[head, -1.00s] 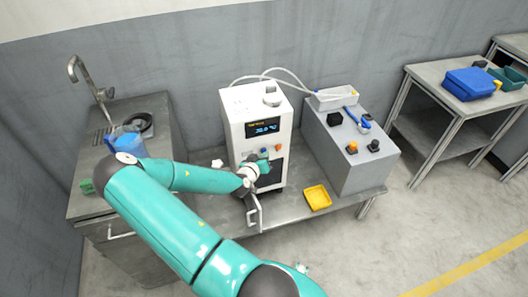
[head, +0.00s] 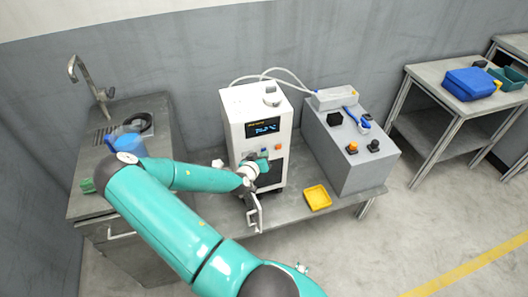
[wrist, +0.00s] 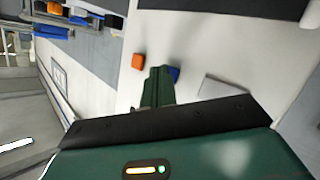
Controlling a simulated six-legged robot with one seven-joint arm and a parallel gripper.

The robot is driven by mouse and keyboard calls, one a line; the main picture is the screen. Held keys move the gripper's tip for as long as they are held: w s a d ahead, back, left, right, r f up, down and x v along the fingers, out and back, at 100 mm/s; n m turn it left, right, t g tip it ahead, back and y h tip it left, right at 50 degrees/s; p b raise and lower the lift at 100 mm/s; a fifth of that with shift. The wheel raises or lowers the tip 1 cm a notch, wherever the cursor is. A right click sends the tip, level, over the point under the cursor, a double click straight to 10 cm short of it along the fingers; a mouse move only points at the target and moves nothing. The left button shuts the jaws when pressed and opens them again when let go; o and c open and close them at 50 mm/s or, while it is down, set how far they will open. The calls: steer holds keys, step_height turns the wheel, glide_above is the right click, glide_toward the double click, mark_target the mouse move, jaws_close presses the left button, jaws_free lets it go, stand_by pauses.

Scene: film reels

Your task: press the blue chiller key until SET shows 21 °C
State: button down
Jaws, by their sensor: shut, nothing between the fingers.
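The chiller (head: 237,135) is a white upright box on the low metal bench, in the middle of the head view. Its dark display (head: 263,127) shows blue digits with °C under a small orange line; the digits are too blurred to read surely. The blue key (head: 264,151) is below the display, left of an orange key (head: 278,148). My gripper (head: 263,164) is at the chiller's front, just under the keys. In the wrist view its dark green fingers (wrist: 160,84) are shut and empty, and partly hide the blue key (wrist: 174,73). Contact cannot be told.
A grey box (head: 350,160) with knobs and an orange button stands right of the chiller. A yellow tray (head: 318,197) lies on the bench in front. A sink with a blue jug (head: 130,145) is at the left. Open floor lies in front right.

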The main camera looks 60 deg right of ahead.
steer(key=shift+s+a, duration=0.55)
steer(key=shift+a, duration=0.05)
steer(key=shift+s, duration=0.1)
steer(key=shift+s+a, duration=1.7)
steer(key=shift+a, duration=0.05)
